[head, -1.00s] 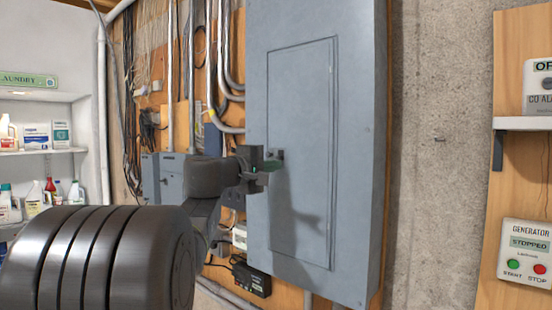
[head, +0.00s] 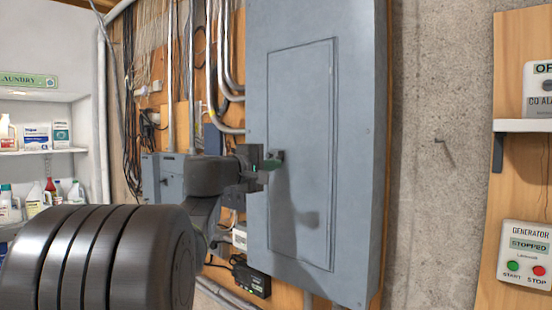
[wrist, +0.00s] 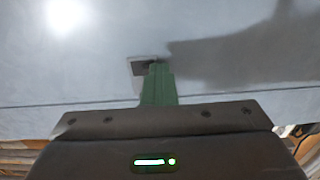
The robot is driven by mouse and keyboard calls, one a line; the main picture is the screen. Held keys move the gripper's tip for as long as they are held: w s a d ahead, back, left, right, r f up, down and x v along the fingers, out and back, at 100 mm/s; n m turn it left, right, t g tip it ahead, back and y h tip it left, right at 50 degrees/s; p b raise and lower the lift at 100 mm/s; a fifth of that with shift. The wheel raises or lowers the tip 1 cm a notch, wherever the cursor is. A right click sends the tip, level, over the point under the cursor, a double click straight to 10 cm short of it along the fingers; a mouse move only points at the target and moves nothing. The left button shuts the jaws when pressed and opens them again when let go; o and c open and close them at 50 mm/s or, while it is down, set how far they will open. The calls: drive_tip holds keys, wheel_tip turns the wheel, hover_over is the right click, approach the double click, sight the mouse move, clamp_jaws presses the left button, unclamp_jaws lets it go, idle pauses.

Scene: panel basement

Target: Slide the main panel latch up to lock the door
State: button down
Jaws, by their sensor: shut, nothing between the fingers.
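The main panel (head: 350,150) is a tall grey metal cabinet with a narrow door (head: 305,130), which lies flush and looks closed. The small dark latch (head: 278,154) sits at the door's left edge, about mid-height. My gripper (head: 272,164) is shut with its green fingers at the latch, and they partly cover it. In the wrist view, the green fingertips (wrist: 157,70) point at the latch's light plate (wrist: 137,68) and overlap its dark part. I cannot tell whether they touch it. Nothing shows held in the fingers.
A smaller grey box (head: 165,180) and conduits (head: 213,70) are left of the panel. A black box (head: 251,279) is low beneath my arm. Bare concrete wall (head: 440,200) lies to the right, then the generator control (head: 525,255). Laundry shelves (head: 40,152) stand far left.

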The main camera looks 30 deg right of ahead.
drive_tip(key=shift+r, duration=0.45)
drive_tip(key=shift+f, duration=0.25)
idle(0.4)
idle(0.3)
drive_tip(key=b+v, duration=0.3)
drive_tip(key=v, duration=0.4)
idle(0.4)
drive_tip(key=shift+d, duration=0.15)
drive_tip(key=p+x, duration=0.3)
drive_tip(key=x, duration=0.4)
drive_tip(key=shift+r, duration=0.15)
drive_tip(key=shift+a, duration=0.2)
